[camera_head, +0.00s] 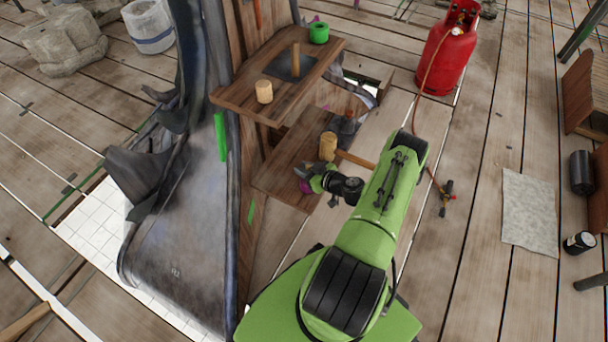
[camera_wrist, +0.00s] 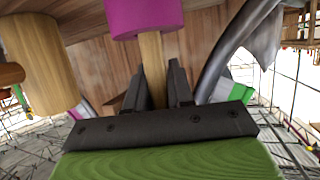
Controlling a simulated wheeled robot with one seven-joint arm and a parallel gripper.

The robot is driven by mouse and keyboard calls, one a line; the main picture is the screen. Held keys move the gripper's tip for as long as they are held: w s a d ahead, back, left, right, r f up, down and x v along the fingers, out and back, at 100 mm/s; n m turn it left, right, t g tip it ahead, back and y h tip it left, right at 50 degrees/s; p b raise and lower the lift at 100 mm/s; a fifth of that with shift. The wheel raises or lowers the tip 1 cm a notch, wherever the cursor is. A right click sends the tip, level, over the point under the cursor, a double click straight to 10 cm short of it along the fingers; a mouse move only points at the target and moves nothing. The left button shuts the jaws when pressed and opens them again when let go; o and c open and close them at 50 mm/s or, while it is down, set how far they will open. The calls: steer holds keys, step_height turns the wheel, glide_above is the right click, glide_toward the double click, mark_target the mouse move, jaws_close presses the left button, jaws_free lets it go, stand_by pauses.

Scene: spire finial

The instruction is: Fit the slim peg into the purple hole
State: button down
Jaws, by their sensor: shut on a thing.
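In the wrist view, a slim pale wooden peg (camera_wrist: 153,72) stands between my two dark fingers. My gripper (camera_wrist: 162,88) is shut on it. A purple cylindrical piece (camera_wrist: 145,18) is at the peg's far end. That end is out of sight at the purple piece's edge, so I cannot tell whether it is inside the hole or behind the piece. In the head view, a bit of the purple piece (camera_head: 306,187) shows beside my gripper (camera_head: 311,178), over the lower wooden shelf (camera_head: 280,160). The held peg cannot be made out there.
The upper wooden shelf (camera_head: 235,97) bears a dark plate with an upright wooden peg (camera_head: 295,58), a green ring (camera_head: 318,33) and a short wooden cylinder (camera_head: 264,92). A wooden mallet (camera_head: 328,146) is close beside my gripper. A red gas bottle (camera_head: 446,58) stands behind.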

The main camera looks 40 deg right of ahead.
steer(key=shift+f, duration=0.85)
steer(key=shift+r, duration=0.15)
steer(key=c, duration=1)
jaws_free()
